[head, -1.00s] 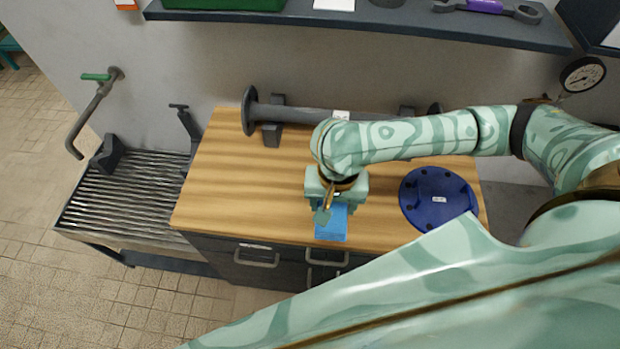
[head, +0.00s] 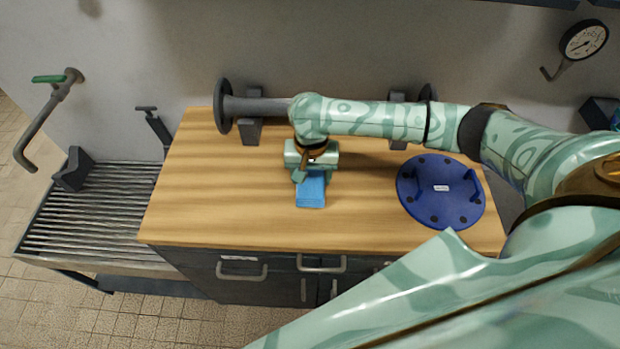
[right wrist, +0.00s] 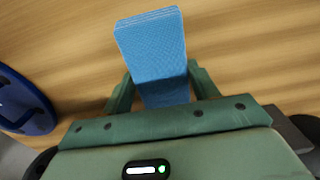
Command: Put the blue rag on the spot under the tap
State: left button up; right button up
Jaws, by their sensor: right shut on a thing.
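The blue rag (head: 311,191) is a small folded block over the wooden bench top. My right gripper (head: 305,176) is shut on it from above. In the right wrist view the rag (right wrist: 152,45) sticks out from between the fingers of the gripper (right wrist: 160,92). Whether the rag touches the wood is hard to tell. The tap (head: 45,120), with a green lever, is on the wall at the far left, above a slatted metal drain grate (head: 95,215). No marked spot stands out on the grate. My left gripper is not in view.
A grey flanged pipe (head: 262,107) lies on supports at the bench's back. A blue round flange (head: 440,192) lies at the right. A grey wedge-shaped block (head: 73,170) and an upright grey bracket (head: 155,128) stand by the grate. The bench's left part is clear.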

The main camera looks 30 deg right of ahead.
jog(key=shift+f, duration=0.1)
jog(key=shift+f+p, duration=0.1)
jog(key=shift+p, duration=0.2)
jog(key=o, duration=0.9)
